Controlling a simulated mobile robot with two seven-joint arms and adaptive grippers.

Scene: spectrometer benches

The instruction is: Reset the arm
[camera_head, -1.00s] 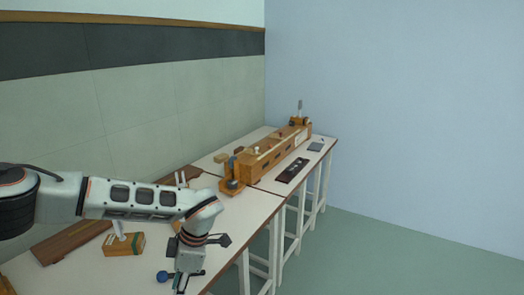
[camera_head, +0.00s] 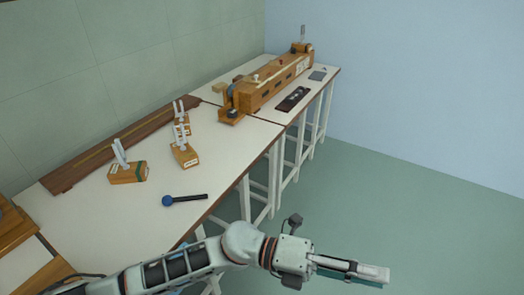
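My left arm comes in along the bottom left. Its gripper (camera_head: 350,269) is past the table's front edge, over the open floor, pointing right. I see it side-on with the fingers overlapping, so I cannot tell whether it is open or shut. No held object shows in it. A dark rod with a blue ball end (camera_head: 168,201) lies on the white table, well apart from the gripper. My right gripper is not in view.
Wooden blocks with white uprights stand on the table, one at the left (camera_head: 128,172), another nearer the middle (camera_head: 185,155). A long dark board (camera_head: 120,143) lies along the wall. A long wooden instrument (camera_head: 268,88) is farther back. Floor (camera_head: 400,215) at right is clear.

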